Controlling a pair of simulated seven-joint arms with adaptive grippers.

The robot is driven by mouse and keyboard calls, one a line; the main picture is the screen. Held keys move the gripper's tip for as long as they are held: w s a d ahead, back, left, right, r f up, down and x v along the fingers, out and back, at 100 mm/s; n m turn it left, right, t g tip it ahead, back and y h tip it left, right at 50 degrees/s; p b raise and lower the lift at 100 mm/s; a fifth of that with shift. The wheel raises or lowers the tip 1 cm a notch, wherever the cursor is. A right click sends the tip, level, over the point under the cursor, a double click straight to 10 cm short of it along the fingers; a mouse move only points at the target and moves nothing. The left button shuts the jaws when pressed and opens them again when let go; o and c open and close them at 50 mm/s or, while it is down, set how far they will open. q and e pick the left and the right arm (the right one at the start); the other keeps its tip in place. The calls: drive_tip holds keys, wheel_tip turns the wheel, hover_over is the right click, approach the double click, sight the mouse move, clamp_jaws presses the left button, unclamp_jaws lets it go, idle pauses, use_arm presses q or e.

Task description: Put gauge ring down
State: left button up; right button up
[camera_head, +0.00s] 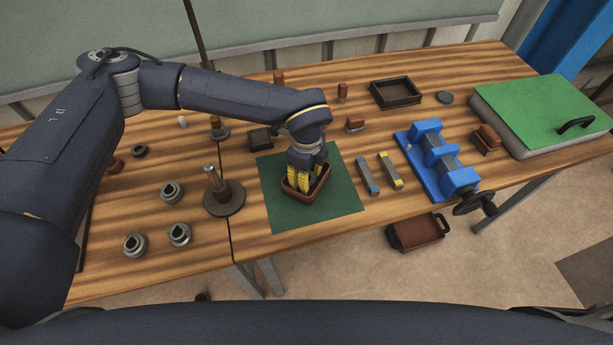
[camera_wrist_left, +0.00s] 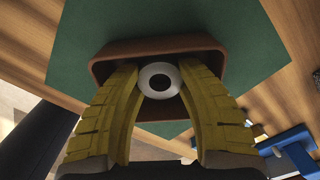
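The gauge ring (camera_wrist_left: 160,79) is a pale ring with a dark hole, seen between my left fingertips in the left wrist view. My left gripper (camera_wrist_left: 160,82) has its yellow fingers on either side of the ring and looks shut on it. In the head view my left gripper (camera_head: 308,180) points down into a small brown tray (camera_head: 294,194), so the ring is mostly hidden there. The tray rim also shows in the left wrist view (camera_wrist_left: 150,46). Whether the ring touches the tray floor cannot be told. My right gripper is not in view.
The tray stands on a green mat (camera_head: 340,205). A grey post on a round base (camera_head: 224,200) and several grey collars (camera_head: 179,235) lie left. Blue and yellow bars (camera_head: 390,171), a blue vise (camera_head: 436,160) and a green-topped case (camera_head: 540,110) are right.

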use_arm(q)
wheel_tip(320, 180, up, 12)
idle(0.6)
drive_tip(key=shift+o, duration=0.5)
drive_tip(key=o, duration=0.8)
drive_tip(key=shift+r, duration=0.1)
wheel_tip(320, 180, up, 12)
drive_tip(key=shift+c, duration=0.2)
clamp_jaws()
idle(0.5)
